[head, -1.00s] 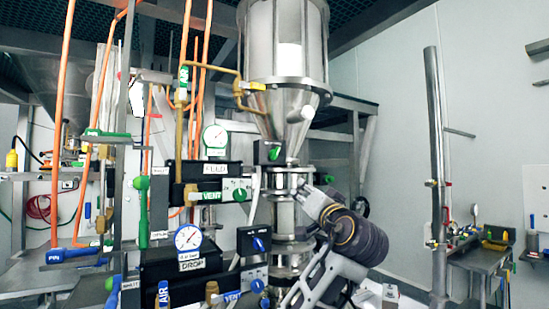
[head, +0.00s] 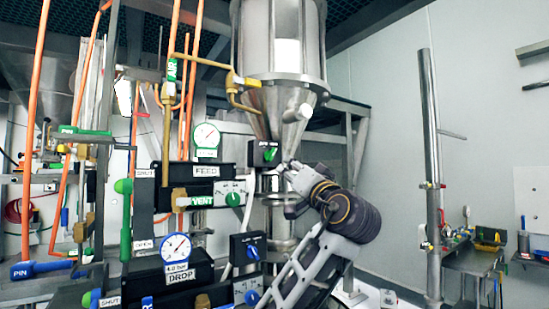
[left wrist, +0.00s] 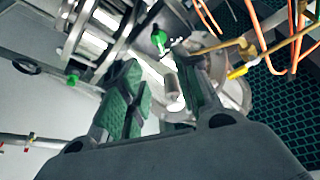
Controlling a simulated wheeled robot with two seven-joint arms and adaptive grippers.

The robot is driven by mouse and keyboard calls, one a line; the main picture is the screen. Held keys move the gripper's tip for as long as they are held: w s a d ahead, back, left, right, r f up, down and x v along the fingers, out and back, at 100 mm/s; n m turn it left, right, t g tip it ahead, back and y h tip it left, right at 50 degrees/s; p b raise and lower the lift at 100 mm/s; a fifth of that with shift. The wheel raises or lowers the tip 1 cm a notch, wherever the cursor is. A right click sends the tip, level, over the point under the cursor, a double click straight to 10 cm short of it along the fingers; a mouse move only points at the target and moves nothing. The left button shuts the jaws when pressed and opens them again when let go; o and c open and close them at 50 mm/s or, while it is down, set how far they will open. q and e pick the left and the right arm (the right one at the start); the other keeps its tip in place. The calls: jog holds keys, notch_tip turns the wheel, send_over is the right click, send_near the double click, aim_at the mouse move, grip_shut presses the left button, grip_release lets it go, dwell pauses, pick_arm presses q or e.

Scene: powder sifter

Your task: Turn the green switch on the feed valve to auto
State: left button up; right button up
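A black switch box (head: 257,158) with a green switch (head: 269,153) sits beside the steel funnel's lower end. The switch's setting is too small to read. My left gripper (head: 286,178) is just below and right of the upper green switch, with a visible gap. In the left wrist view its fingers (left wrist: 163,85) are apart and empty, and a green switch (left wrist: 159,38) shows beyond them. Another green part (left wrist: 72,78) is at the left. My right gripper is not in view.
The steel hopper (head: 285,90) hangs above my left gripper. A brass pipe (head: 236,98) runs left of it. A blue switch (head: 252,253) and the DROP gauge box (head: 177,265) are lower left. Right of my arm there is open room before a steel post (head: 430,150).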

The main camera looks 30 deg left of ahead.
aim_at(273, 155)
pick_arm(q)
jog(key=p+x, duration=0.4)
jog(key=x, duration=0.7)
jog(key=shift+w+a+r, duration=0.2)
jog(key=shift+a, duration=0.05)
jog(key=shift+p+x, duration=0.4)
jog(key=shift+x, duration=0.7)
jog(key=shift+f, duration=0.1)
grip_shut()
